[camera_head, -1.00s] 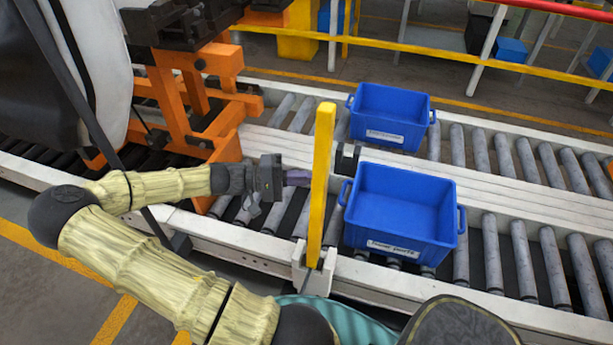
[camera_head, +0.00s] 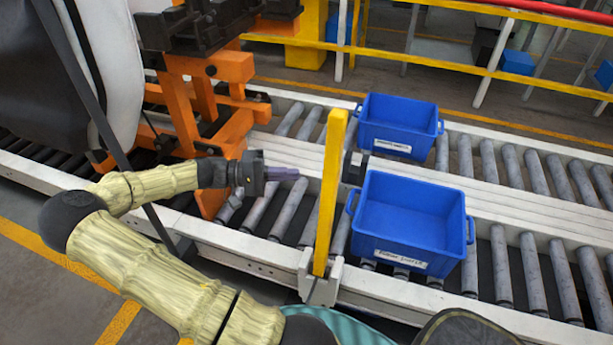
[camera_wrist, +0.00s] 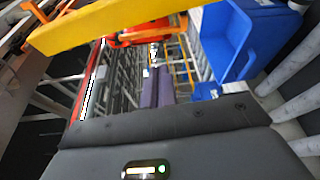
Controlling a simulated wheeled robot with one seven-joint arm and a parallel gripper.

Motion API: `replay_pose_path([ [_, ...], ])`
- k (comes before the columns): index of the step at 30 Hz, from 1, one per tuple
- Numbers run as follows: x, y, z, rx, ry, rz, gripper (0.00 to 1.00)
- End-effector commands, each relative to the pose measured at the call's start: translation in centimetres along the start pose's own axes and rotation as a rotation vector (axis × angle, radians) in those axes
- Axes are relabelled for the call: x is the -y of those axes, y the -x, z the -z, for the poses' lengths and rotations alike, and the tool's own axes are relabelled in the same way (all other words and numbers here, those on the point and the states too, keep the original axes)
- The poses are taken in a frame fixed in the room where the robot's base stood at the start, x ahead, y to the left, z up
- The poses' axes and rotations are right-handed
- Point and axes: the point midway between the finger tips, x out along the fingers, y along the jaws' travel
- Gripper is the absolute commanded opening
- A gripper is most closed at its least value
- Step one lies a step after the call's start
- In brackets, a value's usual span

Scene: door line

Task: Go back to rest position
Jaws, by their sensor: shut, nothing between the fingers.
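My gripper (camera_head: 290,174) is left of the yellow post, above the conveyor rollers. Its fingers are together and hold nothing. In the wrist view its purple fingers (camera_wrist: 158,88) show side by side in the middle. My arm reaches in from the bottom of the head view and bends at the left. No other object is named by the task.
A yellow post (camera_head: 330,195) stands close right of my gripper and crosses the top of the wrist view (camera_wrist: 105,22). Blue bins sit on the rollers, one near (camera_head: 412,222) and one far (camera_head: 398,125). An orange stand (camera_head: 185,110) is behind my forearm.

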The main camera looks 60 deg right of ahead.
Motion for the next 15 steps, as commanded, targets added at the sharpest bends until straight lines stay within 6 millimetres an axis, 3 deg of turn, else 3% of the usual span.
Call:
replay_pose_path([
  [5,0.0,1.9,0.1,-0.002,0.0,0.001,0.0],
  [15,0.0,2.4,-0.1,-0.004,0.001,0.0,0.0],
])
